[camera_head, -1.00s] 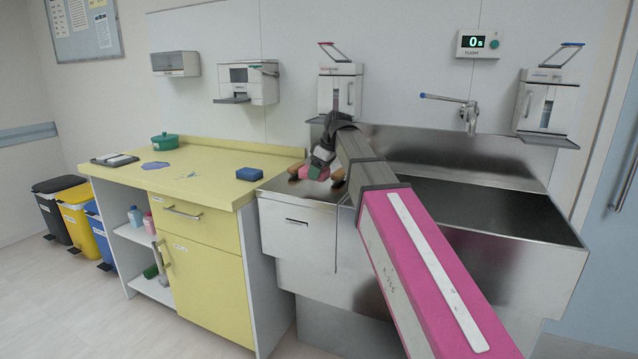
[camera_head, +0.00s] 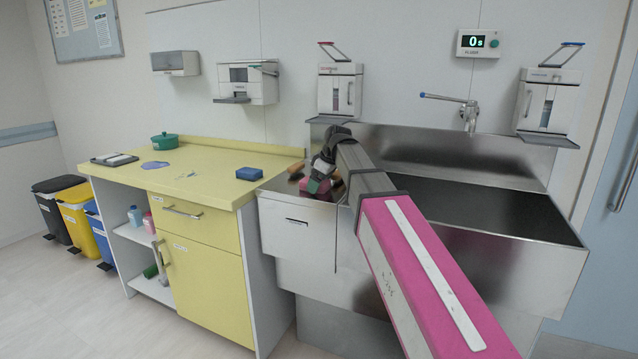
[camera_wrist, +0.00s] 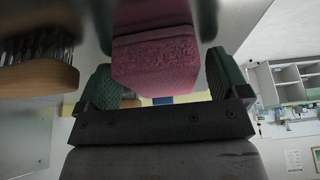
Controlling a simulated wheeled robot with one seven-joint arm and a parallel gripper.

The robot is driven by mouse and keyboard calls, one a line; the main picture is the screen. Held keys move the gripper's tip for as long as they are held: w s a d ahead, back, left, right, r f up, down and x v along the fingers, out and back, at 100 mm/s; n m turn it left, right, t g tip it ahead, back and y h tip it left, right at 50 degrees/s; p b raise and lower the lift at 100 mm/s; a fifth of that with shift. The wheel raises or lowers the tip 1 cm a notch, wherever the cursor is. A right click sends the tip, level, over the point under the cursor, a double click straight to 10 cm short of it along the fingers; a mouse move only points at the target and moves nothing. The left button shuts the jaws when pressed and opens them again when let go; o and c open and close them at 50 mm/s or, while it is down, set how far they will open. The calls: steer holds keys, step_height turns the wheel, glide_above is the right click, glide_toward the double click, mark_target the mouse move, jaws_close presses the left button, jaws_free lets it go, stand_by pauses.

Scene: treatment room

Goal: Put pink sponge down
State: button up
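The pink sponge (camera_head: 318,186) is in my gripper (camera_head: 320,178), low over the steel drainboard left of the sink basin. My gripper points down. Whether the sponge's underside touches the steel cannot be told.
A wooden-backed brush (camera_wrist: 40,76) with dark bristles lies close beside the sponge. A brown piece (camera_head: 296,173) shows on the drainboard left of the gripper. A blue sponge (camera_head: 249,174) lies on the yellow counter (camera_head: 215,190). The sink basin (camera_head: 480,215) is to the right.

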steer(key=shift+r, duration=0.1)
steer(key=v, duration=1.2)
